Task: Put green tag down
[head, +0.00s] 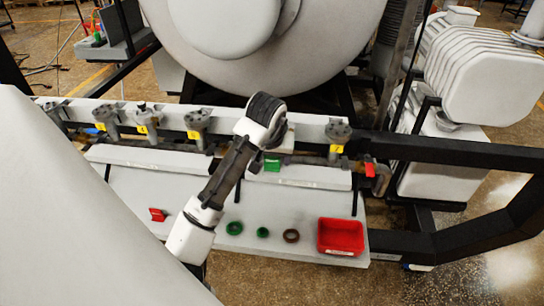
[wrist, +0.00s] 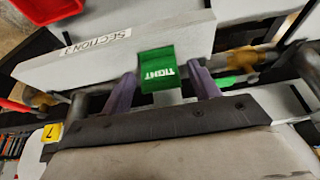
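The green tag (wrist: 157,68), marked "TIGHT", is at the edge of a white panel (wrist: 120,48) labelled "SECTION 3" in the wrist view. In the head view the green tag (head: 272,165) shows just below the end of my arm. My gripper (wrist: 164,75) has its two purple fingers apart, one on each side of the tag, with visible gaps between fingers and tag. In the head view my gripper's fingers are mostly hidden behind the wrist. What the tag rests on behind its face cannot be told.
A white shelf (head: 130,188) holds a red tag (head: 157,214), a large green ring (head: 234,228), a small green ring (head: 262,232), a brown ring (head: 291,236) and a red bin (head: 340,254). Valves with yellow labels (head: 193,134) line the rail. A red piece (head: 369,169) is at the right.

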